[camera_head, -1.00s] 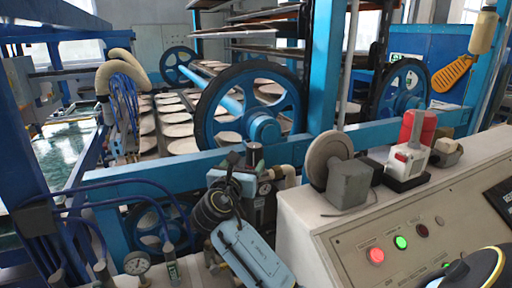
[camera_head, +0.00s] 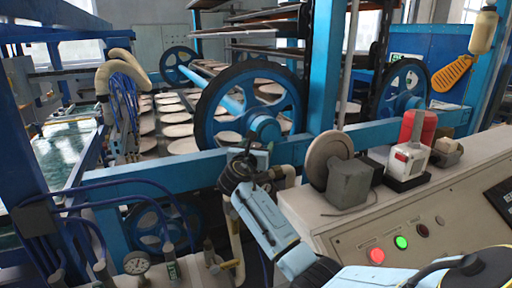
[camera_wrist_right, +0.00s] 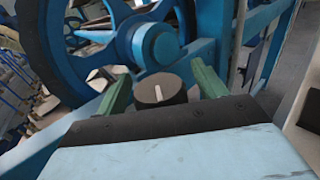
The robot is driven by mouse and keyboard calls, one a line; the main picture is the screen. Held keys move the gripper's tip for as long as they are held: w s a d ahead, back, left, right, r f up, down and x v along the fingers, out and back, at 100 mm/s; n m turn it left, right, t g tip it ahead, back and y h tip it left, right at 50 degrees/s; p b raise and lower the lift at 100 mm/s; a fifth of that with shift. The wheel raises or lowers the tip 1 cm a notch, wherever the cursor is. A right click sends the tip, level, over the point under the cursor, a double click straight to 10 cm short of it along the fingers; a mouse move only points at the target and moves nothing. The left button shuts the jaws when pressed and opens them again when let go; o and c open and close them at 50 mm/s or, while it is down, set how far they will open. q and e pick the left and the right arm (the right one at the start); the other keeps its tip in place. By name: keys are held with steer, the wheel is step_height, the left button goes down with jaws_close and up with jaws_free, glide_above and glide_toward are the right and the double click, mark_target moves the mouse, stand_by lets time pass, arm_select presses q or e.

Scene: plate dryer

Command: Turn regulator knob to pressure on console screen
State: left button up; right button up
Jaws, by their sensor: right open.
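The regulator knob (camera_wrist_right: 158,89) is a black round cap with a white line in the right wrist view. It lies between the two green fingers of my right gripper (camera_wrist_right: 160,74), which are open with space on both sides of it. In the head view my right gripper (camera_head: 254,155) is at the regulator, in front of the blue frame, and mostly hides the knob. The pressure gauge is not readable there. The console screen (camera_head: 502,200) is a dark panel at the right edge, only partly in view. My left gripper is not in view.
The beige console (camera_head: 320,222) is close to the right of my right gripper, with a red (camera_head: 376,255) and a green button (camera_head: 401,242). A blue beam (camera_head: 150,178) and large blue wheel (camera_head: 262,125) are behind. Another gauge (camera_head: 136,263) is at lower left.

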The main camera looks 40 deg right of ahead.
steer(key=c, duration=1)
steer(key=shift+o, duration=0.2)
steer(key=shift+s+m+g+h, duration=0.1)
steer(key=shift+m+g+h, duration=0.7)
steer(key=shift+g, duration=0.4)
steer(key=shift+m+g+h+p, duration=0.3)
steer(key=shift+m+g, duration=0.4)
steer(key=shift+g, duration=0.4)
steer(key=shift+s+d+f+m+g+h+b, duration=0.15)
steer(key=shift+m+g+h+b, duration=0.1)
steer(key=shift+m+g, duration=0.6)
steer(key=shift+s+a+r+m+g+h+b, duration=0.2)
steer(key=shift+m+g, duration=0.35)
steer(key=shift+g, duration=0.6)
steer(key=shift+d+g, duration=0.2)
steer(key=shift+g, duration=0.1)
